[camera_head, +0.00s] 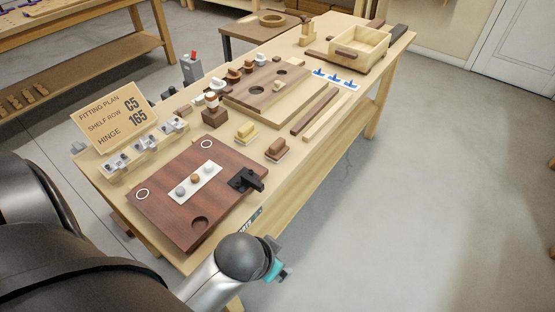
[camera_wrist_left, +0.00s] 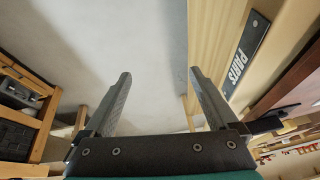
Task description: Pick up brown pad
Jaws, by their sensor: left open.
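The brown pad (camera_head: 276,148) appears to be the small brown block on a pale base, lying on the bench in the head view, right of a similar yellow pad (camera_head: 245,131). My left gripper (camera_head: 283,272) is low in the head view, off the bench's near edge and well apart from the brown pad. In the left wrist view my left gripper (camera_wrist_left: 160,82) is open, with nothing between its fingers. The brown pad cannot be made out in the wrist view. My right gripper is not in view.
A dark brown board (camera_head: 170,205) with a black latch (camera_head: 246,180) lies between my left gripper and the pads. Long strips (camera_head: 315,112) lie behind the brown pad. A sign (camera_head: 122,116) stands at the left. The floor right of the bench is clear.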

